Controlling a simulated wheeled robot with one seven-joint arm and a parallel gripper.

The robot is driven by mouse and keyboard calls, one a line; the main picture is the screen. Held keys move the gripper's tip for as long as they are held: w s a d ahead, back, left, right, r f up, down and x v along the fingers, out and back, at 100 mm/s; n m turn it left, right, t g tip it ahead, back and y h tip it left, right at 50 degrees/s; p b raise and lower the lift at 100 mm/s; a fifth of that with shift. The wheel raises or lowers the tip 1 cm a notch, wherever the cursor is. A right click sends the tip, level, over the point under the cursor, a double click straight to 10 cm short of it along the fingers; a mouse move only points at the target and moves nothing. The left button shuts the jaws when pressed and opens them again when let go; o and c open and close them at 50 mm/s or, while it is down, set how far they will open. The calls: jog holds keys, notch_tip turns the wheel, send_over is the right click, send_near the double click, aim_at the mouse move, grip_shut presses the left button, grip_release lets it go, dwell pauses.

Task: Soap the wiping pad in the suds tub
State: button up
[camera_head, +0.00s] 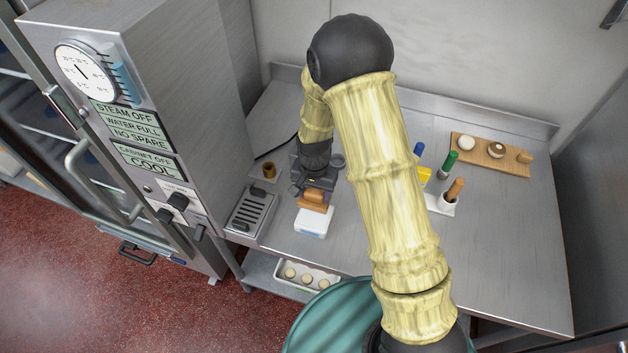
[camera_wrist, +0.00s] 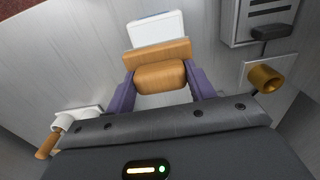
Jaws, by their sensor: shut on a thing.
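My gripper (camera_head: 316,188) points down and is shut on the wooden handle of the wiping pad (camera_head: 312,204). In the wrist view the purple fingers of my gripper (camera_wrist: 161,78) sit on both sides of the rounded handle, and the pad's flat wooden back (camera_wrist: 157,52) shows beyond it. A white tub (camera_head: 312,224), apparently the suds tub, stands on the steel counter under the pad. Its far part shows past the pad in the wrist view (camera_wrist: 157,29). The pad's underside is hidden, so I cannot tell whether it touches the tub's contents.
Right of my arm are brushes in a white holder (camera_head: 442,205) and a wooden board (camera_head: 490,157) with round pieces. The counter's right part is clear.

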aim_at(315, 204)
jog(key=shift+s, duration=0.15)
jog(key=shift+d+f+b, duration=0.15)
jog(key=shift+f+b, duration=1.15)
jog(key=shift+f, duration=0.5)
jog(key=shift+f+b, duration=0.7)
jog(key=shift+f, duration=0.5)
jog(key=shift+f+b, duration=0.55)
dwell(0.5)
jog(key=shift+r, duration=0.1)
